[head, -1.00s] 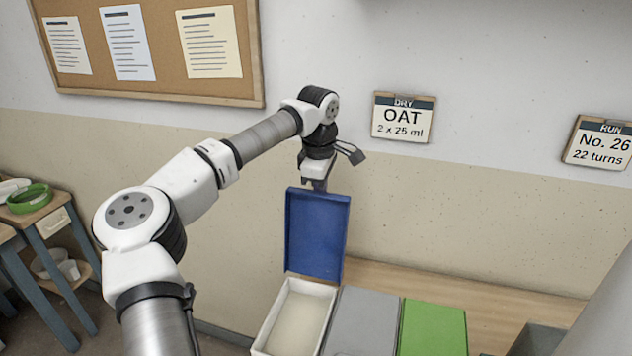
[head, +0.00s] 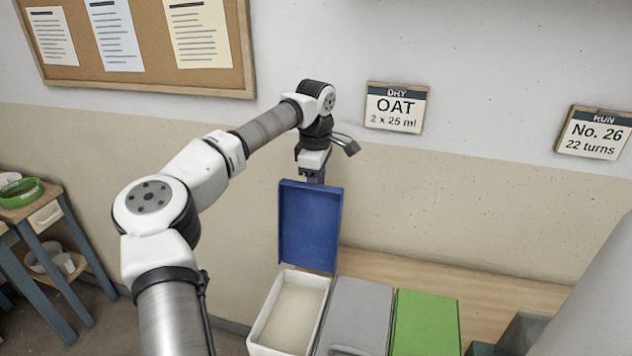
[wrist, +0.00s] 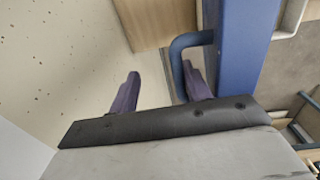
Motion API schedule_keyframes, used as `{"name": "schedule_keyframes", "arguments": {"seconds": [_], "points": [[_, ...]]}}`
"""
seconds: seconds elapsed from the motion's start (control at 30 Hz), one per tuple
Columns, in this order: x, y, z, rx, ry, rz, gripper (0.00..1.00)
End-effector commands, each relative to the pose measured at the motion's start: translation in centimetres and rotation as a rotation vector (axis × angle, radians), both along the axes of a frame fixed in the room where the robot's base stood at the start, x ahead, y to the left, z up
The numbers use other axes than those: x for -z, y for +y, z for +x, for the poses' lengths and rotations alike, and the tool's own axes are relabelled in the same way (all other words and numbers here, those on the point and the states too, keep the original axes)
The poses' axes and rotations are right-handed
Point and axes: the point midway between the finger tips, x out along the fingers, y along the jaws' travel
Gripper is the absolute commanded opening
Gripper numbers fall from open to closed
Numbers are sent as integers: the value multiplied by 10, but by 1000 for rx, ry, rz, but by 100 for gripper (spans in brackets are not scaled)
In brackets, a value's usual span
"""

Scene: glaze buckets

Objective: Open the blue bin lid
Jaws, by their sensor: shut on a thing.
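The blue lid (head: 309,228) stands about upright at the back of the white bin (head: 262,325), its inner face and raised rim toward the head camera. The bin is open and shows pale contents inside. My gripper (head: 316,172) is at the lid's top edge, partly hidden behind it. In the wrist view the lid (wrist: 237,50) runs along the right, with its blue looped handle (wrist: 178,58) reaching in between the purple fingers of my gripper (wrist: 160,92), against the right finger. My gripper is shut on this handle.
A bin with a grey lid (head: 360,310) and one with a green lid (head: 425,325) stand to the right, both closed. The wooden counter (head: 470,285) runs along the wall behind them. A side table (head: 45,215) with bowls is at far left.

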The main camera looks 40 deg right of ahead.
Motion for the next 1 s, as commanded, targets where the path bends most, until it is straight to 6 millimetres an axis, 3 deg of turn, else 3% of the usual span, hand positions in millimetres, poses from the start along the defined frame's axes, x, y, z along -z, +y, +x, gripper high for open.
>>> {"name": "schedule_keyframes", "arguments": {"seconds": [0.43,0.57,1.0], "points": [[-7,-3,2,-1,-12,-16,32],[-17,-2,2,-1,-16,-18,32],[-108,3,-4,-1,-9,-12,32]]}}
